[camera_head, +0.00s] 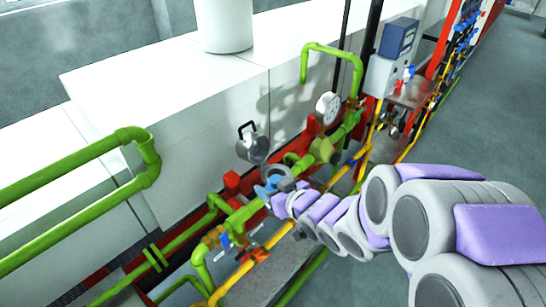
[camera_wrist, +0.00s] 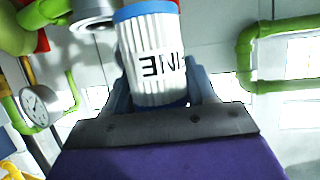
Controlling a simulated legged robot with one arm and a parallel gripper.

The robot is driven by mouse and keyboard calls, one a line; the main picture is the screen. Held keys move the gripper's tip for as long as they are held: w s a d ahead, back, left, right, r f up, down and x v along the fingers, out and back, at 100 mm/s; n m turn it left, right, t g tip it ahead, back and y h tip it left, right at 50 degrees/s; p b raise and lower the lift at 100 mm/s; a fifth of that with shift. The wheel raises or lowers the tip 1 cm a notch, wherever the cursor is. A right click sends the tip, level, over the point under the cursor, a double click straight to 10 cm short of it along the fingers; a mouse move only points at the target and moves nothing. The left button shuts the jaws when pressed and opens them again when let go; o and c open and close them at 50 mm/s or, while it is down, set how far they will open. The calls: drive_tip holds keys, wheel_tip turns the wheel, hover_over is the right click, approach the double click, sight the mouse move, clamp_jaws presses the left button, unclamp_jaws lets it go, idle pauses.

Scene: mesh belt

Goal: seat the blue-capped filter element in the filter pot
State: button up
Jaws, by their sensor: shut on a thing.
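The filter element (camera_wrist: 155,62) is a white pleated cylinder with dark printed letters and a blue cap, its cap end toward the top of the wrist view. My gripper (camera_wrist: 160,88) is shut on it, with one finger on each side. In the head view my gripper (camera_head: 273,192) is over the green pipework, and the element is small and hard to make out there. In the wrist view a grey cylinder (camera_wrist: 92,10) at the top left may be this pot. The pot's inside is hidden.
A metal lid-like part with a handle (camera_head: 252,146) is against the white wall. Green pipes (camera_head: 75,167), yellow pipes (camera_head: 245,270) and a gauge (camera_head: 328,104) crowd around my gripper. A blue-grey control box (camera_head: 396,40) is farther back. Grey floor (camera_head: 480,110) is open at right.

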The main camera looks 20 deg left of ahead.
drive_tip(key=shift+w+r+p, duration=0.15)
drive_tip(key=shift+w+p, duration=0.2)
drive_tip(key=shift+p, duration=0.8)
drive_tip(key=shift+w+a+p, duration=0.15)
drive_tip(key=shift+w+p, duration=0.5)
drive_tip(key=shift+p, duration=0.55)
drive_tip(key=w+a+f+p, duration=0.2)
drive_tip(key=w+a+p, duration=0.2)
drive_tip(key=w, duration=0.7)
drive_tip(key=shift+w+p, duration=0.15)
drive_tip(key=shift+p, duration=0.4)
drive_tip(key=f, duration=0.1)
drive_tip(key=f+b, duration=0.2)
drive_tip(key=shift+s, duration=0.25)
drive_tip(key=shift+c, duration=1.1)
drive_tip(key=shift+s+d+f+b, duration=0.1)
drive_tip(key=shift+d+f+b, duration=0.1)
drive_tip(key=shift+b, duration=0.2)
clamp_jaws()
drive_tip(key=shift+d, duration=0.1)
drive_tip(key=o, duration=0.9)
unclamp_jaws()
drive_tip(key=shift+f, duration=0.1)
drive_tip(key=shift+o, duration=0.9)
drive_tip(key=shift+w+a+f, duration=0.15)
drive_tip(key=shift+w+a, duration=0.05)
drive_tip(key=shift+a, duration=0.1)
drive_tip(key=shift+o, duration=1.2)
drive_tip(key=shift+w+a+r, duration=0.1)
drive_tip(key=shift+a+r, duration=0.1)
